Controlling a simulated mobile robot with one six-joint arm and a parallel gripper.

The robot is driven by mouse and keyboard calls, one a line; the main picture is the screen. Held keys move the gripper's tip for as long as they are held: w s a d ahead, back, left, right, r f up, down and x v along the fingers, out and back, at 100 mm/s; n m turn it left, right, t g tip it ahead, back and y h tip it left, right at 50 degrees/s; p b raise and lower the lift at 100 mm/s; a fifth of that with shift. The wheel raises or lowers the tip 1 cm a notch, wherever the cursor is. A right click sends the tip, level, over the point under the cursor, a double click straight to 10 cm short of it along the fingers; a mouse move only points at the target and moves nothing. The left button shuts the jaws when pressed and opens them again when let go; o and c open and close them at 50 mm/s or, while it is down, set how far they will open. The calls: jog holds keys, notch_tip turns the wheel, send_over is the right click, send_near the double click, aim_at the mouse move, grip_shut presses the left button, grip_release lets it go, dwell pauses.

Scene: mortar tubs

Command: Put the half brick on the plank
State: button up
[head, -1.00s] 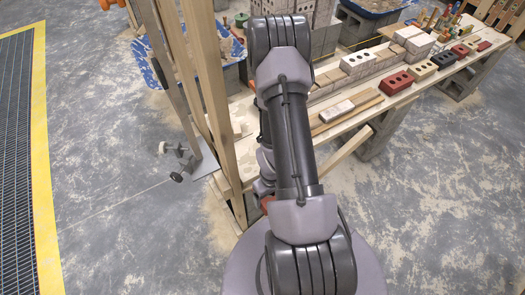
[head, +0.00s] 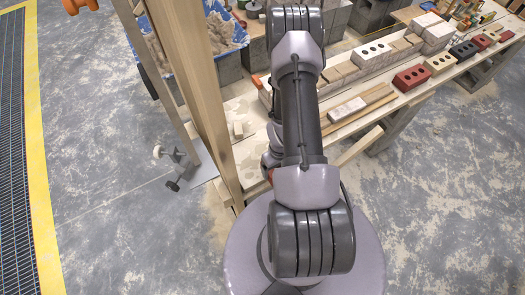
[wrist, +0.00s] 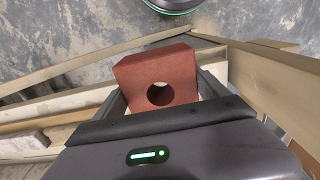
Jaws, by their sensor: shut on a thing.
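The half brick (wrist: 152,72) is a red block with one round hole. My gripper (wrist: 162,92) is shut on it in the wrist view, with a finger at each side. In the head view my arm hides the gripper; a small red patch (head: 270,176) beside the arm may be part of the brick. A long, narrow wooden plank (head: 368,104) lies on the bench, right of my arm, beside a pale brick (head: 348,108). I cannot tell whether that brick rests on it. The held brick is apart from this plank.
The bench (head: 250,158) carries a row of bricks, including a red three-hole brick (head: 411,77). Upright timbers (head: 190,80) stand close left of my arm. A blue tub (head: 168,58) holds mortar behind them.

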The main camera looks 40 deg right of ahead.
jog(key=w, duration=0.3)
jog(key=w+d+b, duration=0.1)
jog(key=w, duration=0.3)
jog(key=w+f, duration=0.1)
jog(key=w, duration=0.2)
jog(key=shift+w+d+b, duration=0.3)
jog(key=shift+d+b, duration=0.1)
jog(key=shift+w+f, duration=0.15)
jog(key=shift+f, duration=0.1)
jog(key=shift+d+f+b, duration=0.1)
jog(key=shift+f+b, duration=0.65)
jog(key=shift+f, duration=0.9)
jog(key=o, duration=2)
jog(key=shift+c, duration=0.2)
notch_tip(320, 180, up, 12)
jog(key=p, duration=0.4)
jog(key=shift+r, duration=0.15)
